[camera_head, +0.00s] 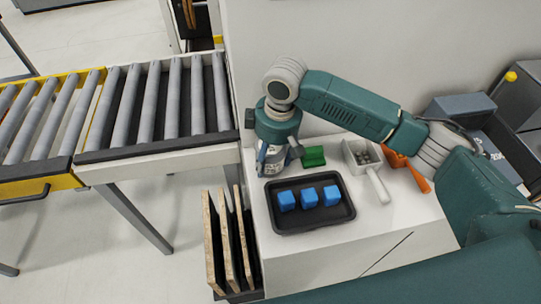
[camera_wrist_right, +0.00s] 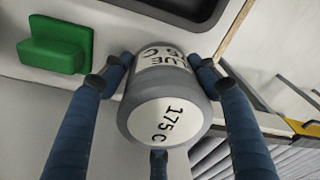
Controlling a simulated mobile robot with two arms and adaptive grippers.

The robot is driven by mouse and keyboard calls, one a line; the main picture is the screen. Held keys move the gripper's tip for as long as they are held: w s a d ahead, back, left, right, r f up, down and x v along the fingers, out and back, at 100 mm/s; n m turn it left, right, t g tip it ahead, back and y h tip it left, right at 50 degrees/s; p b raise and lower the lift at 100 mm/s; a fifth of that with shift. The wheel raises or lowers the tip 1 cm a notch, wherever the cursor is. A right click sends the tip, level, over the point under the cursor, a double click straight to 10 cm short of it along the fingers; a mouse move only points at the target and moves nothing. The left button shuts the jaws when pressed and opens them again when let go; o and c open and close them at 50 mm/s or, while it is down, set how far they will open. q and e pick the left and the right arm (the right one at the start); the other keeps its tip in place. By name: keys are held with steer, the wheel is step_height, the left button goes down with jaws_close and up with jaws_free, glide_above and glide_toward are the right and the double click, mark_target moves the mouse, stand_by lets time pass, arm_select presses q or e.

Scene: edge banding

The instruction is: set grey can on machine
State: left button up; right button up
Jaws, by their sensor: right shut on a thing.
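My right gripper (camera_head: 275,160) points down at the left edge of the white machine top (camera_head: 380,222). In the wrist view its blue fingers (camera_wrist_right: 158,95) are closed around the grey can (camera_wrist_right: 140,120), which has white labels, one reading "175 C". In the head view the can is mostly hidden by the gripper. I cannot tell whether its base touches the top. My left gripper is not in view.
A black tray (camera_head: 311,227) with blue cubes lies in front of the gripper. A green block (camera_head: 313,156), a white scoop-like container (camera_head: 363,160) and an orange tool (camera_head: 402,165) are to the right. A roller conveyor (camera_head: 160,105) and upright boards (camera_head: 228,245) are left.

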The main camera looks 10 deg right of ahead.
steer(key=o, duration=1.3)
steer(key=shift+o, duration=1.4)
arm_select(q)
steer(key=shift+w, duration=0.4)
arm_select(e)
steer(key=r, duration=0.3)
steer(key=r+b, duration=0.1)
steer(key=r, duration=0.3)
steer(key=r+b, duration=0.1)
steer(key=r, duration=0.2)
steer(key=shift+s+d+r, duration=0.2)
steer(key=shift+s+d, duration=0.2)
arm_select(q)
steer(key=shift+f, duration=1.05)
arm_select(e)
steer(key=shift+s+d+r, duration=0.1)
steer(key=shift+r, duration=0.7)
